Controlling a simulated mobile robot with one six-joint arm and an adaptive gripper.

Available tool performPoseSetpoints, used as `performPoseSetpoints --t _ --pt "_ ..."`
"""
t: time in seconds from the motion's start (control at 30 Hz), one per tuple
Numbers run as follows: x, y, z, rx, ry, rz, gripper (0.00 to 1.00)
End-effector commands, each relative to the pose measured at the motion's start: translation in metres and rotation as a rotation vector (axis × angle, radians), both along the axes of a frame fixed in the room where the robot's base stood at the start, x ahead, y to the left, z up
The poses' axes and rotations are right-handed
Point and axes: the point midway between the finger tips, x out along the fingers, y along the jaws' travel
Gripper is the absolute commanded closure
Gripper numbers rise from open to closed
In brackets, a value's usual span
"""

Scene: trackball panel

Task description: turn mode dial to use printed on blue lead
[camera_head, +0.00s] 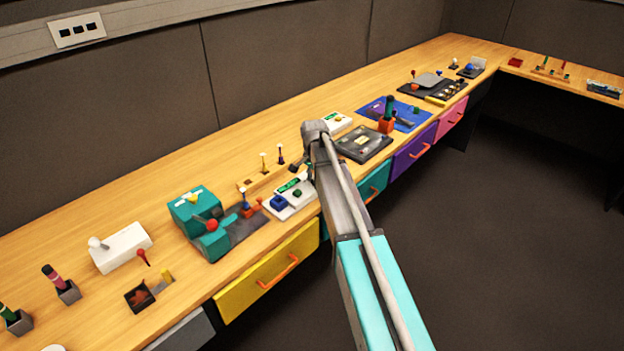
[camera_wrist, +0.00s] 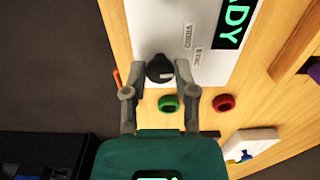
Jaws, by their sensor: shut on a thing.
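The black mode dial (camera_wrist: 160,70) sits on a white panel (camera_wrist: 165,30) in the wrist view. My gripper (camera_wrist: 163,76) is shut on the dial, one finger on each side. A small pale mark shows on the dial. Two printed labels, apparently "VIDEO" (camera_wrist: 187,36) and "SYNC" (camera_wrist: 197,56), are beside it, small and tilted. In the head view the white panel (camera_head: 297,198) is partly behind my arm, and the dial is hidden there. I cannot make out a blue lead or its print.
A green-lettered display (camera_wrist: 236,24) shows "ADY". In the head view, a teal device (camera_head: 196,212) stands left of the panel and a dark grey box (camera_head: 362,144) to the right.

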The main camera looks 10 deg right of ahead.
Motion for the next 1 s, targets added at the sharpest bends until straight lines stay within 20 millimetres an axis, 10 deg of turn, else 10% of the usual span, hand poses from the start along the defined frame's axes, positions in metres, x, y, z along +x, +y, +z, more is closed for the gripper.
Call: performPoseSetpoints --t 1.0 --pt "0.0005 -0.0026 0.0001 -0.006 0.000 0.737 1.00"
